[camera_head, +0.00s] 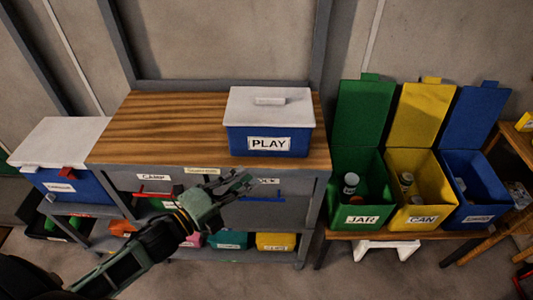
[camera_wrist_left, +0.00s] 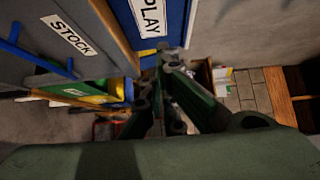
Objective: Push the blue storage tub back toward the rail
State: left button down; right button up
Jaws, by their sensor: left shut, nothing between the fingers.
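The blue storage tub (camera_head: 268,138) has a white lid and a "PLAY" label, and sits on the wooden bench top near its right end. It also shows at the top of the left wrist view (camera_wrist_left: 175,18). A grey rail (camera_head: 220,86) runs along the back of the bench, with bare wood between it and much of the tub's left side. My left gripper (camera_head: 246,180) is shut and empty, in front of the bench's front edge and below the tub's label, apart from the tub. Its fingers show in the left wrist view (camera_wrist_left: 166,62). My right gripper is not in view.
The wooden top (camera_head: 150,125) is clear left of the tub. Drawers (camera_head: 285,212) lie below it. Another white-lidded blue tub (camera_head: 65,185) stands on the left. Open green (camera_head: 345,217), yellow (camera_head: 408,215) and blue (camera_head: 470,214) bins stand on the right.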

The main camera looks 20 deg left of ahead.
aim_at(267, 154)
pick_arm(q)
jog(key=w+d+p, duration=0.1)
jog(key=w, duration=0.2)
jog(key=w+d+p, duration=0.1)
jog(key=w, duration=0.3)
jog(key=w+p, duration=0.1)
jog(key=w, duration=0.2)
jog(key=shift+w+d, duration=0.25)
jog(key=shift+d, duration=0.15)
